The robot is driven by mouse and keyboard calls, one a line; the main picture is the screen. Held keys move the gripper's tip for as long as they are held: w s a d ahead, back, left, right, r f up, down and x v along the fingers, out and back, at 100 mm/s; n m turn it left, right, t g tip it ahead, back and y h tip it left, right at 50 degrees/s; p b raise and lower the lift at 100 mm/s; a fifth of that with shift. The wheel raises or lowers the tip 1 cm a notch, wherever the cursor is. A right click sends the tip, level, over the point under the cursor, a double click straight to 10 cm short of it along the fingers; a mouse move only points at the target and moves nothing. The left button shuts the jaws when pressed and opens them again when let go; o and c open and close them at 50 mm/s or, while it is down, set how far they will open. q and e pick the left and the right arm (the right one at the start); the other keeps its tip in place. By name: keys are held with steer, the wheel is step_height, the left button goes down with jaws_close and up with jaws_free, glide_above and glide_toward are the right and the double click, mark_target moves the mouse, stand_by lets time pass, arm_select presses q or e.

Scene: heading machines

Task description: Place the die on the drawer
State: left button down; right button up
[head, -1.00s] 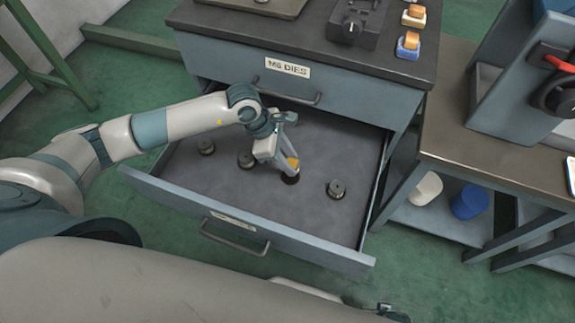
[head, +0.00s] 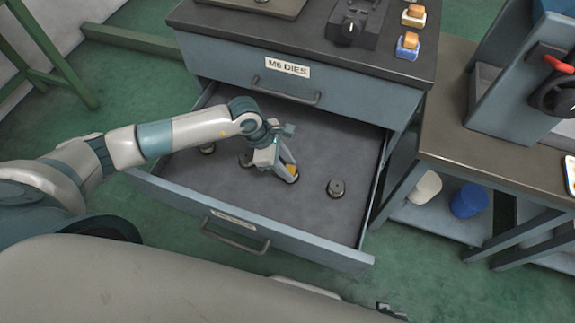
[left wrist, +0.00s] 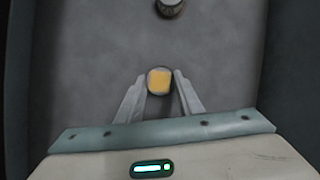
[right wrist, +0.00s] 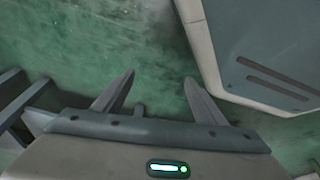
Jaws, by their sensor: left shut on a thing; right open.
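The open lower drawer (head: 300,213) has a dark grey floor with several dark round dies on it. My left gripper (head: 289,172) is inside the drawer, with its jaws shut on a die with an orange top (left wrist: 159,81). The die is low at the drawer floor; I cannot tell whether it touches it. A loose die (head: 337,188) stands to its right, and another die (head: 207,148) is to the left, partly behind my arm. My right gripper (right wrist: 159,78) is open and empty above the green floor.
A closed drawer labelled M6 DIES (head: 350,103) is above. On the cabinet top are a dark device (head: 354,25) and small orange-topped blocks (head: 408,45). A workbench (head: 490,165) stands at right. The drawer's right front area is free.

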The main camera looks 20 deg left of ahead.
arm_select(q)
steer(key=shift+f, duration=0.1)
arm_select(e)
steer(key=shift+w+r, duration=0.1)
steer(key=shift+w, duration=0.3)
arm_select(q)
steer(key=c, duration=1.2)
jaws_free()
steer(key=shift+a+r, duration=0.3)
steer(key=shift+r, duration=0.3)
steer(key=b+v, duration=0.1)
steer(key=v, duration=1)
steer(key=shift+s, duration=0.1)
arm_select(e)
steer(key=shift+s+a+r, duration=0.1)
steer(key=shift+a+r, duration=0.1)
steer(key=shift+r, duration=1.05)
